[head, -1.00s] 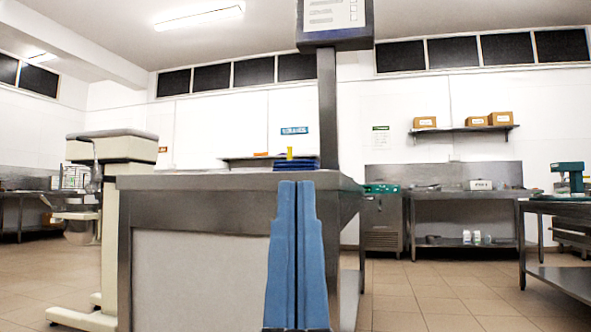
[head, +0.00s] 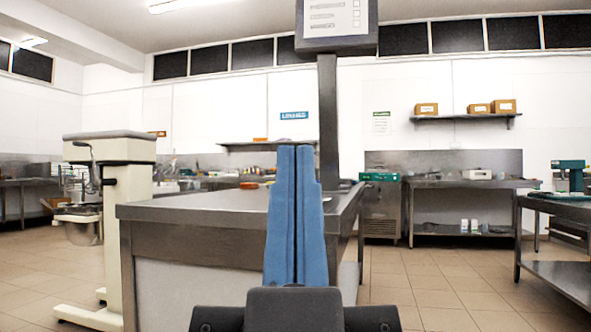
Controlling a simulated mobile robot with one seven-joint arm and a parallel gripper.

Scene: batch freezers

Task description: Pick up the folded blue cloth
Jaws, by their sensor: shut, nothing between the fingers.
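My gripper (head: 295,150) stands upright in the middle of the head view, its two long blue fingers side by side with only a thin dark line between them. It is shut and empty. The fingers rise in front of the steel counter (head: 190,205) and cover part of its top. I cannot make out the folded blue cloth now; the part of the counter where a flat blue stack showed earlier is behind the fingers.
A cream mixer (head: 122,205) stands to the left. A steel bench (head: 455,184) and a shelf with boxes (head: 466,117) are at the back right. Tiled floor is clear right of the counter.

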